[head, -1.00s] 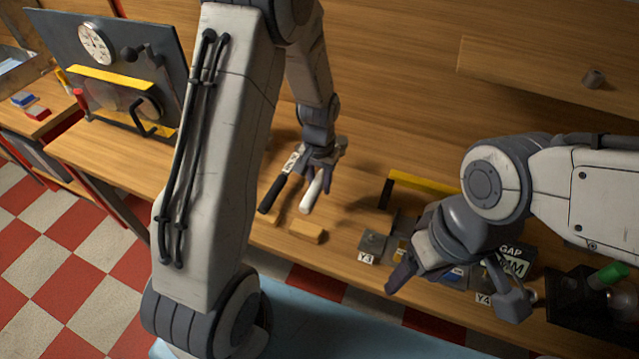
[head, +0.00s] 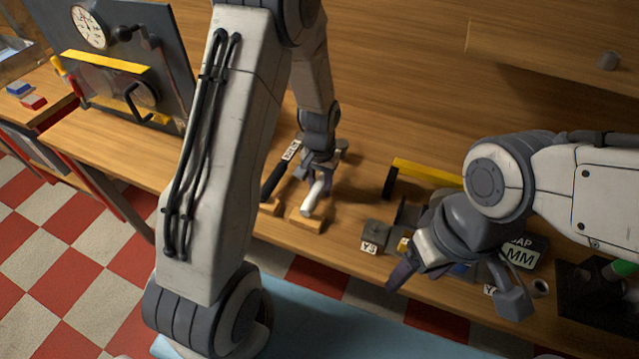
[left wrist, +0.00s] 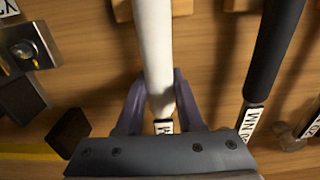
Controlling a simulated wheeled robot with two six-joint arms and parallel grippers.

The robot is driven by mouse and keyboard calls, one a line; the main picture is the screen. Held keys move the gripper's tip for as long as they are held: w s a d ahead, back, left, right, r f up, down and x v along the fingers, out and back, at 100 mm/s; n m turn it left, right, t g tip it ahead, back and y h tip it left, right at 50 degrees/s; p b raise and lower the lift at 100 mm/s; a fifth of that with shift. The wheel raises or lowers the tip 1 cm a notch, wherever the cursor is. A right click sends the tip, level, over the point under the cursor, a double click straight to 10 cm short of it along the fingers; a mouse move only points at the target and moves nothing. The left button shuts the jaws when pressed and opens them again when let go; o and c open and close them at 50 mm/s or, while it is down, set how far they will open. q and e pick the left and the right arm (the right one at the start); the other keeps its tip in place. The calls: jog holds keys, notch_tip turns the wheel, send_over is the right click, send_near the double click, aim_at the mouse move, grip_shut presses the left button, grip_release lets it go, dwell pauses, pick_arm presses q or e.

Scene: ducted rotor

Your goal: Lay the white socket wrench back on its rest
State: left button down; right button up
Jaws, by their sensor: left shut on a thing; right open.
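The white socket wrench (head: 313,198) is held in my left gripper (head: 318,178), its near end over a small wooden rest block (head: 306,222). In the left wrist view the white handle (left wrist: 153,40) runs between the purple fingers of my left gripper (left wrist: 158,98), with the wooden rest (left wrist: 183,7) showing beneath its far end. I cannot tell whether handle and wood touch. The wrench's head is hidden behind the gripper. My right gripper (head: 458,287) is open and empty over the bench's front edge, at the right.
A black-handled wrench (head: 277,180) lies just left of the white one; it also shows in the left wrist view (left wrist: 274,50). A labelled metal block (head: 374,236) and a yellow bar (head: 425,173) are to the right. A panel with a gauge (head: 90,27) stands at the left.

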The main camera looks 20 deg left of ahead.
pick_arm(q)
jog(key=shift+f, duration=0.1)
dwell(0.3)
jog(key=shift+f, duration=0.3)
jog(key=shift+c, duration=2.3)
grip_release()
notch_tip(320, 180, up, 10)
jog(key=shift+r+b, duration=0.25)
jog(key=shift+b, duration=0.15)
